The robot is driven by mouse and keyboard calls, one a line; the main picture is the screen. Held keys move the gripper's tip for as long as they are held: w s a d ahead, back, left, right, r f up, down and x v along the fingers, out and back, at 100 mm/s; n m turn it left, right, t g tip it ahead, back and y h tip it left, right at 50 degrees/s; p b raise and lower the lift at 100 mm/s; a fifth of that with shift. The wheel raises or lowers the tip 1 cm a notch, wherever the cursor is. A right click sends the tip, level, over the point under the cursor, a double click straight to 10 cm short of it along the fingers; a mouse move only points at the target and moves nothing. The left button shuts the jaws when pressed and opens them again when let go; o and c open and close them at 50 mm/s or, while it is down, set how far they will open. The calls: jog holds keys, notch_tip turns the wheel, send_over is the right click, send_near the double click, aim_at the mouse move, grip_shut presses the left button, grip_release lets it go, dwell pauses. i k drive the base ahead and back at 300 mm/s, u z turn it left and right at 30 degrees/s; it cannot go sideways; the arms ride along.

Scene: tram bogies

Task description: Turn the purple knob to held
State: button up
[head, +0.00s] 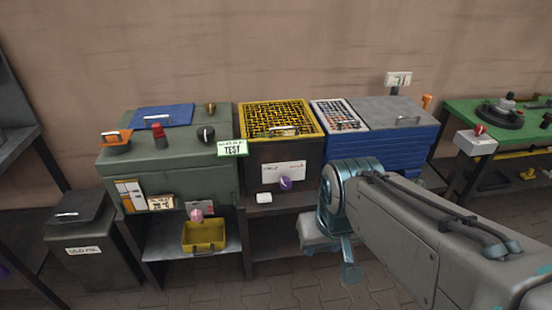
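The purple knob (285,184) is on the dark front panel under the yellow mesh-topped unit (321,124). A white label plate (290,168) with small unreadable print is just behind and above the knob. Which position the knob points to is too small to tell. My gripper (347,268) hangs at the end of my arm, right of and lower than the knob in the picture, apart from it. Its fingers are partly hidden by my arm, so I cannot tell whether it is open or shut.
A green cabinet (180,170) with a black knob, red beacon and "TEST" sign stands left. A yellow bin (204,234) sits on its lower shelf. A blue cabinet (385,142) is behind my arm. A green table (480,115) is at right. Floor in front shows clear.

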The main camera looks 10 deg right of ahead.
aim_at(285, 183)
jog(key=k, duration=0.65)
jog(key=u, duration=0.85)
jog(key=i, duration=1.35)
jog(key=z, duration=0.4)
